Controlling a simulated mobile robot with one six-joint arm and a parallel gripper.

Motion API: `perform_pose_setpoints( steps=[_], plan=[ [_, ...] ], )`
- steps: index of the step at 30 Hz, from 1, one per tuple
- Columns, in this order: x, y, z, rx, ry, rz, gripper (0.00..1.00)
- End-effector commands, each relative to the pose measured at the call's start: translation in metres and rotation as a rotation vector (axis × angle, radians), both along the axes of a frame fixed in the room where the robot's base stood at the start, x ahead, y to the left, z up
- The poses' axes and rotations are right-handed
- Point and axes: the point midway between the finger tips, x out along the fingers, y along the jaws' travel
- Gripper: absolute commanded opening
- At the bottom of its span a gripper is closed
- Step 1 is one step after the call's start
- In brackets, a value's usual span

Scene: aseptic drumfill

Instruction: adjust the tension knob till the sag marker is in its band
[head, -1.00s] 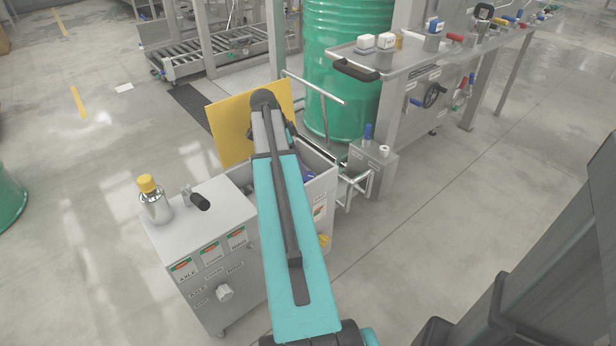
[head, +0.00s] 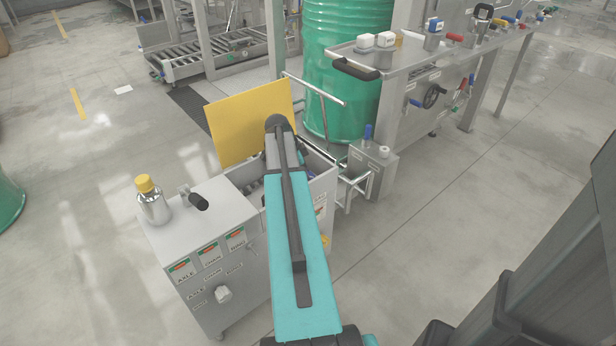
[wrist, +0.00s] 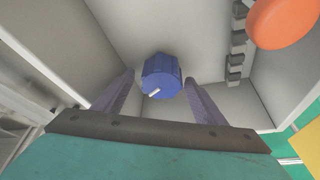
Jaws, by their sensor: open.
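The blue ribbed knob (wrist: 160,78), with a white pointer line, is in the wrist view inside a grey-walled box (wrist: 210,28). My gripper (wrist: 158,84) is open, with one finger to the left and one to the right of the knob. I cannot tell whether either finger touches it. A dark chain-like strip (wrist: 237,58) runs along the box wall right of the knob. I cannot make out the sag marker or its band. In the head view my arm covers much of the open box (head: 325,185), and my gripper is hidden.
A yellow panel (head: 240,120) stands up behind the box. An orange round part (wrist: 284,20) is close at the wrist view's upper right. A grey cabinet (head: 165,235) with a yellow-capped bottle (head: 150,200) adjoins on the left. A small post box (head: 375,170) stands right.

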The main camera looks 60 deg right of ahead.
Motion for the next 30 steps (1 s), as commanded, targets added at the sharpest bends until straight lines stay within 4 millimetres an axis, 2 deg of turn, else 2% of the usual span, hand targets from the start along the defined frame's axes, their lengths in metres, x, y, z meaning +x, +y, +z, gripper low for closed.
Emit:
perform_pose_setpoints(
  steps=[3, 10, 11, 12, 23, 30],
  plan=[
    [0.000, 0.000, 0.000, 0.000, 0.000, 0.000, 0.65],
    [0.000, 0.001, 0.000, 0.001, 0.001, 0.000, 0.26],
    [0.000, 0.001, 0.000, 0.001, 0.001, 0.001, 0.24],
    [0.002, -0.007, 0.000, 0.000, 0.001, 0.001, 0.24],
    [0.002, 0.003, 0.001, -0.001, -0.001, 0.055, 0.24],
    [0.002, 0.006, 0.002, 0.004, -0.002, 0.180, 0.24]
  ],
)
